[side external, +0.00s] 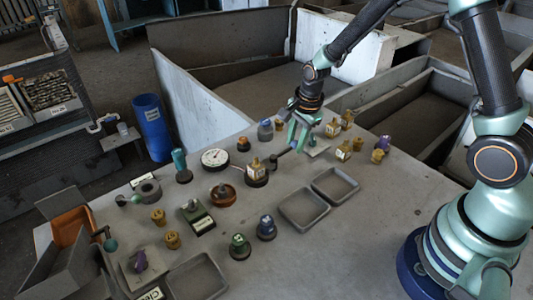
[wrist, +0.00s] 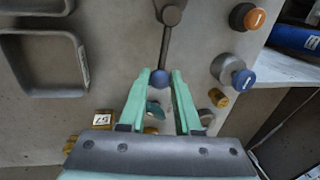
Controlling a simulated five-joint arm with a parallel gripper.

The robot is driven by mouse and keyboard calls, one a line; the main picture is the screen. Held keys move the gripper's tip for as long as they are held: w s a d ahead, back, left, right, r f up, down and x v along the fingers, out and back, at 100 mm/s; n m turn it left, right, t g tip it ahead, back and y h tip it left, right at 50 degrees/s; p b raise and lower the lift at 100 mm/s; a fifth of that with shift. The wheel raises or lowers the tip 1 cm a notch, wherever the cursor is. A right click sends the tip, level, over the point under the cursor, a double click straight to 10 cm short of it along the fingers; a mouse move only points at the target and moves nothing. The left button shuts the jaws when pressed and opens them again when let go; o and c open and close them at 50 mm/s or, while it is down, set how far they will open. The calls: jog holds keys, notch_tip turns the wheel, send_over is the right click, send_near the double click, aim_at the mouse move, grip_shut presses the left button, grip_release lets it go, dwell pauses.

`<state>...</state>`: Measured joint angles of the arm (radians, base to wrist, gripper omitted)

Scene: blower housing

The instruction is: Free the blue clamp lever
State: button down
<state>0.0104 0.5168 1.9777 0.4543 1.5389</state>
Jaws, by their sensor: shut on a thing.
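The blue clamp lever has a dark rod (wrist: 165,45) running from a round grey pivot (wrist: 171,14) to a blue ball knob (wrist: 160,78) in the wrist view. My gripper (wrist: 160,82) has its two teal fingers on either side of this knob, shut on it. In the side external view my gripper (side external: 299,142) comes down from above at the table's far side, at the rod's right end. The knob is largely hidden there by the fingers. The rod's other end lies near a brass labelled block (side external: 255,170) on a dark round base.
An orange-capped knob (wrist: 254,18) and a blue-capped knob (wrist: 242,79) stand right of the lever in the wrist view. A grey tray (wrist: 83,62) lies left. Several brass blocks (side external: 343,153) stand near my gripper. Two empty trays (side external: 303,227) lie nearer my base.

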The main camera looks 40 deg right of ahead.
dwell(0.6)
jog(key=shift+s+a+m, duration=0.25)
jog(key=shift+s+m, duration=0.4)
jog(key=shift+m, duration=0.4)
jog(key=shift+s+a+m, duration=0.2)
jog(key=shift+s+m, duration=0.4)
jog(key=shift+m, duration=0.45)
jog(key=c, duration=0.6)
grip_release()
jog(key=r, duration=0.4)
jog(key=s+r, duration=0.1)
jog(key=r, duration=0.3)
jog(key=s+r, duration=0.1)
jog(key=r, duration=0.3)
jog(key=shift+s, duration=0.1)
